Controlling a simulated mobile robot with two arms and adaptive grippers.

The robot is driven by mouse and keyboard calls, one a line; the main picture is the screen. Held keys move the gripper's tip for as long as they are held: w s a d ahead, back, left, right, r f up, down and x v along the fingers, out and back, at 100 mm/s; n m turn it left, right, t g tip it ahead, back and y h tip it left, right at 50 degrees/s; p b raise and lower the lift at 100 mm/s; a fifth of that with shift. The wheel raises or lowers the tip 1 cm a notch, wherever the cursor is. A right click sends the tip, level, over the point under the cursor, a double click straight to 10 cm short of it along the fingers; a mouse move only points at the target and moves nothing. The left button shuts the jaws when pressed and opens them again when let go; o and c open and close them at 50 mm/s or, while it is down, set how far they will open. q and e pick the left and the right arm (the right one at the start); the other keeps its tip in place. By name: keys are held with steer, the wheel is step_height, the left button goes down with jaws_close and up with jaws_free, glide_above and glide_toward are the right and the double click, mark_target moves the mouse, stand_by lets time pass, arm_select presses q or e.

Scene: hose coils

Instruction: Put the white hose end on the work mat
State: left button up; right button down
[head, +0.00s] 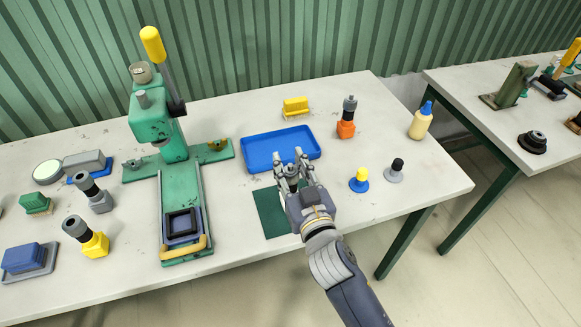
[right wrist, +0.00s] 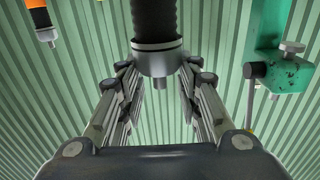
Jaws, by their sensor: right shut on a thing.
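My right gripper (head: 290,160) is above the table, over the far edge of the dark green work mat (head: 269,218) and the near side of the blue tray (head: 248,147). It is shut on a hose end (right wrist: 155,30), of which the right wrist view shows a black ribbed body and a grey metal collar with a small stub. The rest of it is out of that view, so I cannot see any white on it. In the head view the fingers mostly hide it. The bare part of the mat in view is empty. My left gripper is not in view.
A green press (head: 152,120) with a yellow-handled lever stands left of the mat. An orange-based hose end (head: 346,128), a yellow block (head: 295,107), a bottle (head: 420,122) and two small knobbed pieces (head: 359,181) (head: 394,172) stand to the right and behind. The table's front edge is near.

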steer(key=shift+f, duration=0.1)
steer(key=c, duration=1.2)
jaws_free()
steer(key=shift+o, duration=0.2)
steer(key=b+v, duration=0.2)
steer(key=v, duration=1)
steer(key=shift+b, duration=0.4)
